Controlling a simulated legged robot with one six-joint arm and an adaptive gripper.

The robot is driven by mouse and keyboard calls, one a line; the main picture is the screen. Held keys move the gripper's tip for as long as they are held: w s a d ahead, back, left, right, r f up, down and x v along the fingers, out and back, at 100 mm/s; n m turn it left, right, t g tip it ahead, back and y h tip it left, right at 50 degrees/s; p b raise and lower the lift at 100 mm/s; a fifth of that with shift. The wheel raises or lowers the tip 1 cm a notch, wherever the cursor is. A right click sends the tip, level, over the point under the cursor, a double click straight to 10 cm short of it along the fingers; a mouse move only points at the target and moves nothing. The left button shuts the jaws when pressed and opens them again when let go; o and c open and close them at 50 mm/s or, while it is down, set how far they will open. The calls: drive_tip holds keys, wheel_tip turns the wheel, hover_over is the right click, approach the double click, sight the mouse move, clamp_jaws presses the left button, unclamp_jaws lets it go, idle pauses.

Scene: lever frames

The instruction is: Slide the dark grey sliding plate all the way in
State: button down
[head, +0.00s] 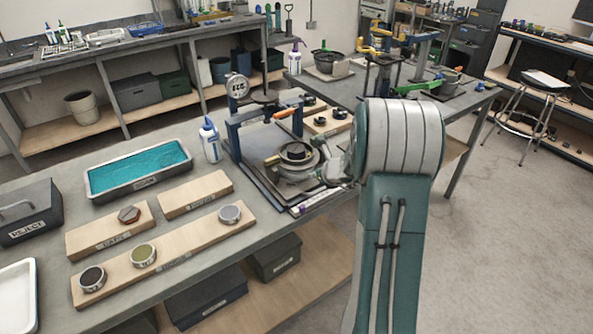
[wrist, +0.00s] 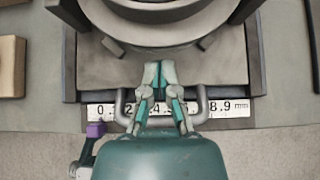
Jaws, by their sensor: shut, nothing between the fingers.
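The dark grey sliding plate (wrist: 100,72) lies between two dark rails in the wrist view, with a round grey fixture (wrist: 150,28) on it. A U-shaped handle (wrist: 203,103) sticks out at its near edge. My gripper (wrist: 158,72) is shut and empty, its fingertips over the plate's near part, just short of the round fixture. I cannot tell whether the fingers touch the plate. In the head view the fixture (head: 297,160) stands under a blue press frame (head: 233,132), and my gripper (head: 338,172) is at its right, partly hidden by my arm.
A white scale strip (wrist: 232,107) marked in mm runs along the near edge, with a purple piece (wrist: 96,130) at its left. A bottle (head: 209,140), a teal-filled tray (head: 138,170) and wooden boards (head: 195,193) stand left of the press. Open floor lies at right.

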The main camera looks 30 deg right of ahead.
sight(300, 155)
drive_tip(key=shift+w+a, duration=0.2)
drive_tip(key=shift+w, duration=1.95)
drive_tip(key=shift+w+a, duration=0.15)
drive_tip(key=shift+w, duration=1.95)
drive_tip(key=shift+w+a, duration=0.2)
drive_tip(key=shift+w, duration=1.95)
drive_tip(key=shift+s+f+v, duration=0.15)
drive_tip(key=shift+f+v, duration=0.05)
drive_tip(key=shift+v, duration=0.9)
drive_tip(key=shift+s+f+v, duration=0.2)
drive_tip(key=shift+v, duration=0.95)
drive_tip(key=shift+s+f+v, duration=0.15)
drive_tip(key=shift+f+v, duration=0.05)
drive_tip(key=shift+v, duration=0.9)
drive_tip(key=s+a+r+n+g+y, duration=0.1)
drive_tip(key=s+a+r+n, duration=0.6)
drive_tip(key=a, duration=0.3)
drive_tip(key=s+a+r+n+g+y, duration=0.1)
drive_tip(key=s+a+r+n, duration=0.4)
drive_tip(key=a+r+n, duration=0.35)
drive_tip(key=s+a+n+g+h, duration=0.1)
drive_tip(key=s+a+n, duration=0.3)
drive_tip(key=s+n, duration=0.6)
drive_tip(key=s+a+n+g+h, duration=0.1)
drive_tip(key=s+a+n, duration=0.2)
drive_tip(key=s+n, duration=0.6)
drive_tip(key=s, duration=0.5)
drive_tip(key=shift+s+a+f+n+h, duration=0.3)
drive_tip(key=shift+a+f+n+h, duration=0.05)
drive_tip(key=shift+f+h, duration=0.05)
